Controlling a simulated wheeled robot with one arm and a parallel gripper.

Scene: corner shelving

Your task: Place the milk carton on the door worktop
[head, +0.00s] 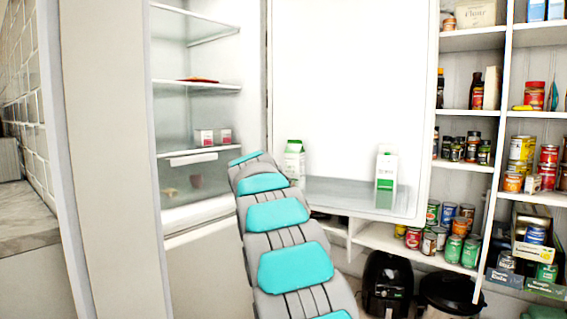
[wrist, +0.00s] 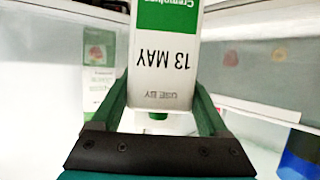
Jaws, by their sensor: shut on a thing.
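My gripper (wrist: 163,85) is shut on a white and green milk carton (wrist: 168,60), with a finger on each side of it. The "USE BY 13 MAY" print on the carton shows upside down in the wrist view. In the head view a milk carton (head: 294,160) with a green top shows beside the far end of my arm, its lower part hidden; it seems to be the held one. My gripper is hidden there behind the arm. The open white door (head: 350,85) has a clear shelf (head: 340,194) low on it.
Another green and white carton (head: 386,180) stands upright at the right of the door shelf. The fridge (head: 196,100) at the left holds small boxes (head: 204,138). Pantry shelves (head: 470,112) with jars and cans are at the right. The door shelf's middle is clear.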

